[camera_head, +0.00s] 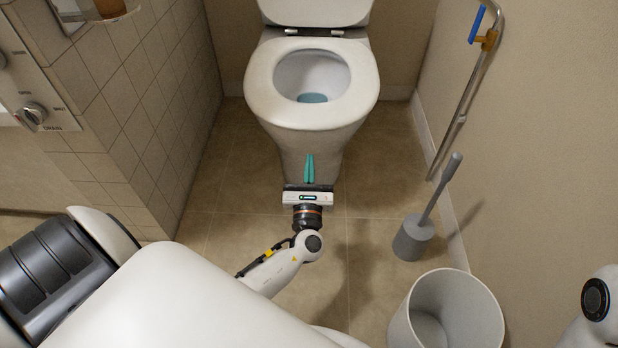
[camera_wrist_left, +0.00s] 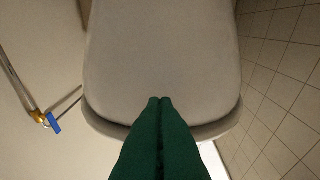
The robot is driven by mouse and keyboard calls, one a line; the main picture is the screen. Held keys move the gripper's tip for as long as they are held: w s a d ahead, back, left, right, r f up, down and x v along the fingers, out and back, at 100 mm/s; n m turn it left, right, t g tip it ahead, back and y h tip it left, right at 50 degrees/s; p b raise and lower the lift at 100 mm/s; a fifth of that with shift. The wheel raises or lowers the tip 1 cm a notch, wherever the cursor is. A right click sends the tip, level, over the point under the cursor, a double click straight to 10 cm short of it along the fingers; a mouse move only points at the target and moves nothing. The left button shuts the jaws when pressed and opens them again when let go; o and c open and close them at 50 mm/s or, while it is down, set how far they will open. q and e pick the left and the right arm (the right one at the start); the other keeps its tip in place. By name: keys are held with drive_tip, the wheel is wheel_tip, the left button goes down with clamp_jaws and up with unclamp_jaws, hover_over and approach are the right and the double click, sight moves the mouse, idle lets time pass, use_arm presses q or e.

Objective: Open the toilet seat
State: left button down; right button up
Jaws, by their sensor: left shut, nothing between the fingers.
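The white toilet (camera_head: 267,105) stands at the back centre of the head view. Its bowl opening shows, framed by a pale ring-shaped rim, with hinges behind it. A white upright panel (camera_head: 315,12) is behind the hinges, cut by the top edge. My left gripper (camera_head: 309,157) is shut and empty, its green fingers pointing towards the toilet and overlapping its lower front in the picture. I see no clear contact. In the left wrist view, the shut fingers (camera_wrist_left: 160,100) overlap a broad pale rounded toilet surface (camera_wrist_left: 165,50); I cannot tell which part. My right gripper is out of view.
A grey toilet brush in its holder (camera_head: 413,238) and a pale open bin (camera_head: 460,290) stand on the right. A metal rail (camera_head: 466,95) with a blue piece runs along the right wall. A tiled partition (camera_head: 150,110) bounds the left. Floor around my left gripper is clear.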

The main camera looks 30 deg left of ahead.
sight(311, 133)
use_arm(q)
drive_tip(key=x, duration=0.3)
drive_tip(key=shift+w+r+b, duration=0.1)
drive_tip(key=shift+r+b, duration=0.15)
drive_tip(key=shift+b, duration=0.05)
wheel_tip(311, 133, up, 2)
drive_tip(key=shift+r, duration=0.75)
